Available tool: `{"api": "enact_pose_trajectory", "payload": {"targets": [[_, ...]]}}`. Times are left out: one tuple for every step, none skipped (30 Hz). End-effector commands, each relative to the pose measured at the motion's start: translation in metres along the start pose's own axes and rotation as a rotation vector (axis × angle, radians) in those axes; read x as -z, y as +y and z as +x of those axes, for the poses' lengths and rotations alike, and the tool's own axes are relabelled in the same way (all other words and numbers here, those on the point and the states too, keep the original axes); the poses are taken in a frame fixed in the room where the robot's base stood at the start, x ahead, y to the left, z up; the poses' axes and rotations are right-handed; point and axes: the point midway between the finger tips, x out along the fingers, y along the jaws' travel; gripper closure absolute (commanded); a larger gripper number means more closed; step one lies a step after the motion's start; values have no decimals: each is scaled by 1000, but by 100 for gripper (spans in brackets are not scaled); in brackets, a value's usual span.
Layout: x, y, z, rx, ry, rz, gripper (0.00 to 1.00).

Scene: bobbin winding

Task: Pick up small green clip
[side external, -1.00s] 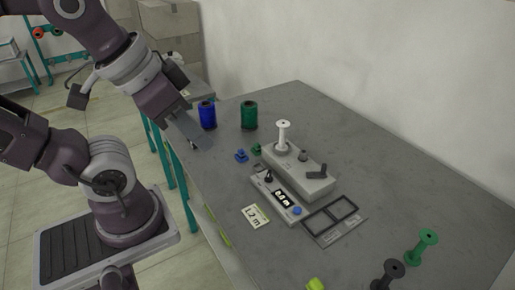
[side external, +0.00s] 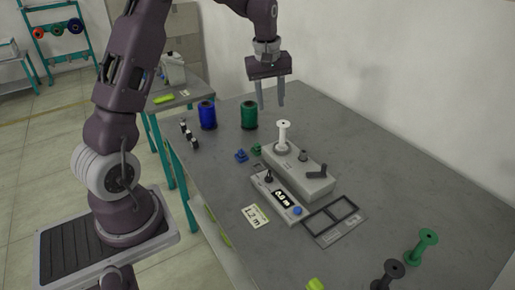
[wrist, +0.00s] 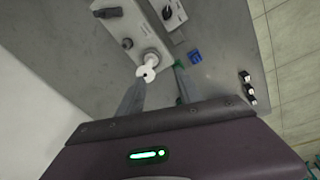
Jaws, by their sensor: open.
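The small green clip (side external: 256,149) lies on the grey table beside the winding machine, right of a small blue clip (side external: 241,156). In the wrist view the green clip (wrist: 180,65) is partly hidden by one finger. My gripper (side external: 272,106) is open and empty, pointing down, raised above the table near the green thread spool and the white bobbin. In the wrist view my gripper's fingers (wrist: 160,77) are spread apart, with the white bobbin showing near the left fingertip.
The winder (side external: 300,178) carries an upright white bobbin (side external: 283,135). A blue spool (side external: 207,115) and a green spool (side external: 249,115) stand behind the clips. A counter box (side external: 277,197), a label card (side external: 255,216) and a black framed tray (side external: 326,236) lie in front.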

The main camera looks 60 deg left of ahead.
Motion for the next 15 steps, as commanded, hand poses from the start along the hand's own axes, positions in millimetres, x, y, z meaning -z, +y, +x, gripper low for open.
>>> {"api": "enact_pose_trajectory", "payload": {"targets": [[25,-4,38,35,-21,-98,58],[36,-7,57,50,-28,-152,58],[49,-12,80,67,-36,-214,58],[56,-16,94,79,-42,-254,58],[61,-19,106,90,-47,-287,58],[66,-24,120,103,-54,-322,58],[69,-27,128,110,-58,-341,58],[70,-29,133,116,-61,-356,58],[71,-31,140,121,-64,-368,58],[72,-32,144,123,-65,-373,58],[71,-33,148,125,-66,-375,58],[71,-34,153,125,-67,-375,58],[70,-34,157,124,-66,-374,58],[70,-35,161,125,-66,-374,58],[70,-36,168,125,-67,-373,58]]}}
